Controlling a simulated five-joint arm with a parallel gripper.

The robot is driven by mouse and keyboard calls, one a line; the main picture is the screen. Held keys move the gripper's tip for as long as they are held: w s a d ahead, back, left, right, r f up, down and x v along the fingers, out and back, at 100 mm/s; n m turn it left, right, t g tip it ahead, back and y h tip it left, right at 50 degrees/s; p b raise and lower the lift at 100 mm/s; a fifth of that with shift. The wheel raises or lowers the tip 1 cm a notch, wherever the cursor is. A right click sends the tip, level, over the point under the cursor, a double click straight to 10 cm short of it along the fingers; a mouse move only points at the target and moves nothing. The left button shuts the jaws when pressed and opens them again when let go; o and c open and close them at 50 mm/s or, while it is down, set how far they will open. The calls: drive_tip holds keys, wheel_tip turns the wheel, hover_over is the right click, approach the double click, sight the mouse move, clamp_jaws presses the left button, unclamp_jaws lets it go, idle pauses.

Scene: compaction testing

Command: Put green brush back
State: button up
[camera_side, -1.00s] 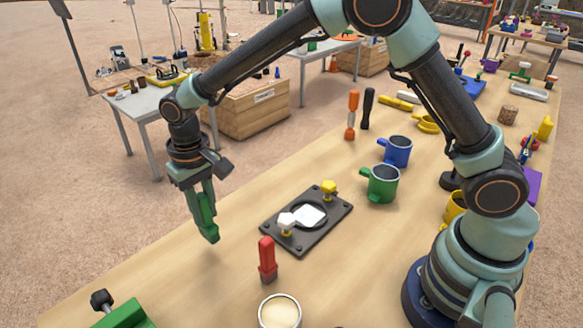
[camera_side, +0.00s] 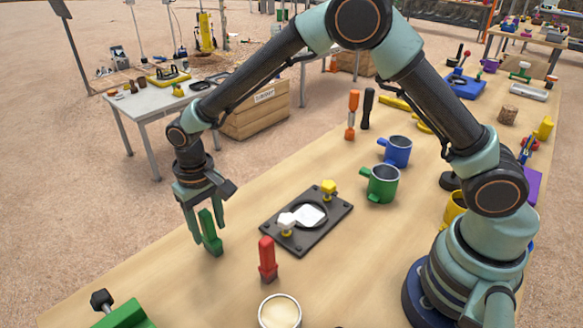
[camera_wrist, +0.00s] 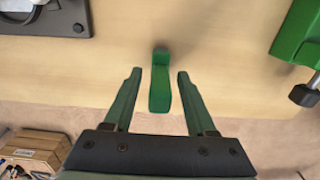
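The green brush (camera_side: 211,235) stands about upright near the left edge of the wooden table. In the wrist view, the green brush (camera_wrist: 160,85) lies between my two fingers, with a gap on each side. My gripper (camera_side: 205,232) is open around it, and the wrist view also shows my gripper (camera_wrist: 157,75) with its fingers spread. A red brush (camera_side: 267,259) stands upright to the right of the green one.
A black plate (camera_side: 290,238) with white and yellow knobs lies right of the green brush. A round cream-filled container (camera_side: 280,312) and a green block with a dark knob (camera_side: 125,315) are nearer the front. Green (camera_side: 382,186) and blue mugs (camera_side: 397,152) stand farther right.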

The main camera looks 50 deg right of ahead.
drive_tip(key=shift+r, duration=0.1)
wheel_tip(320, 180, up, 11)
drive_tip(key=shift+d+r, duration=0.1)
drive_tip(key=shift+r, duration=0.55)
drive_tip(key=s+d+r+t, duration=0.1)
drive_tip(key=s+d+r, duration=0.25)
drive_tip(key=d, duration=0.25)
drive_tip(key=s+d+r+t, duration=0.2)
drive_tip(key=d+r, duration=0.3)
drive_tip(key=d, duration=0.1)
drive_tip(key=s+d+f+t, duration=0.1)
drive_tip(key=s+d+t, duration=0.1)
drive_tip(key=s+d, duration=0.6)
drive_tip(key=shift+s+d+t, duration=0.2)
drive_tip(key=shift+s+t, duration=0.1)
drive_tip(key=shift+s, duration=0.2)
